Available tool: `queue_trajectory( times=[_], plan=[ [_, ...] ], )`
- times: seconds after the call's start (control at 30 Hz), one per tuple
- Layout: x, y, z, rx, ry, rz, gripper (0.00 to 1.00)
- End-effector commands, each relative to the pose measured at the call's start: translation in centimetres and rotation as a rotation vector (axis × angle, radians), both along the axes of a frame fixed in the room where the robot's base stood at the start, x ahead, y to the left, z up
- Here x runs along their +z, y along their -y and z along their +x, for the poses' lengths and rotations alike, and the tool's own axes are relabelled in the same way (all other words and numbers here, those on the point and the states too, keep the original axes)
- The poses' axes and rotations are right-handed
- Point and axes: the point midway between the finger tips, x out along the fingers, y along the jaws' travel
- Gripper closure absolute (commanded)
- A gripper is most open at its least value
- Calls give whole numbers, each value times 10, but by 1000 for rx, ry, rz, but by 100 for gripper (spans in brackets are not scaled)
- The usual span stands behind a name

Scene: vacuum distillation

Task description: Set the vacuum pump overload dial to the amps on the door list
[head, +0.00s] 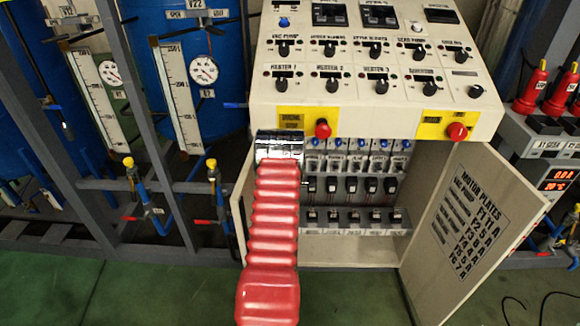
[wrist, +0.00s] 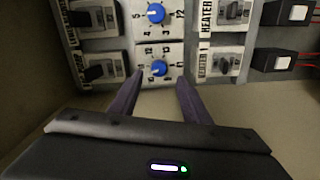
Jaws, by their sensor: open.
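The open cabinet (head: 350,257) holds a row of overload units with small blue dials (head: 361,143) along the top. In the wrist view one blue dial (wrist: 158,68) with numbers around it lies between the fingertips of my gripper (wrist: 160,76). The fingers are open and apart from each other; I cannot tell whether they touch the dial. A second blue dial (wrist: 156,12) is just beyond. My gripper's tips are hidden in the head view.
The control panel (head: 370,60) with knobs overhangs the opening. Red knobs on yellow plates (head: 323,129) sit on its front edge. In the wrist view, switches and a HEATER 1 label (wrist: 204,62) flank the dials. Green floor (head: 170,290) is free at the front left.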

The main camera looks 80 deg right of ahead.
Motion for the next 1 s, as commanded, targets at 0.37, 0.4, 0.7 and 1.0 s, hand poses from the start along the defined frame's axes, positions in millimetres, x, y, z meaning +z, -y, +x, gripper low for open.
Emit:
queue_trajectory(
  times=[0.37, 0.4, 0.7, 1.0],
  plan=[
    [1, -48, -9, 1, 0, 2, 57],
    [1, -54, -10, 2, -2, 3, 57],
    [2, -73, -13, 2, -1, 0, 57],
    [2, -73, -14, 1, -1, 1, 57]
  ],
)
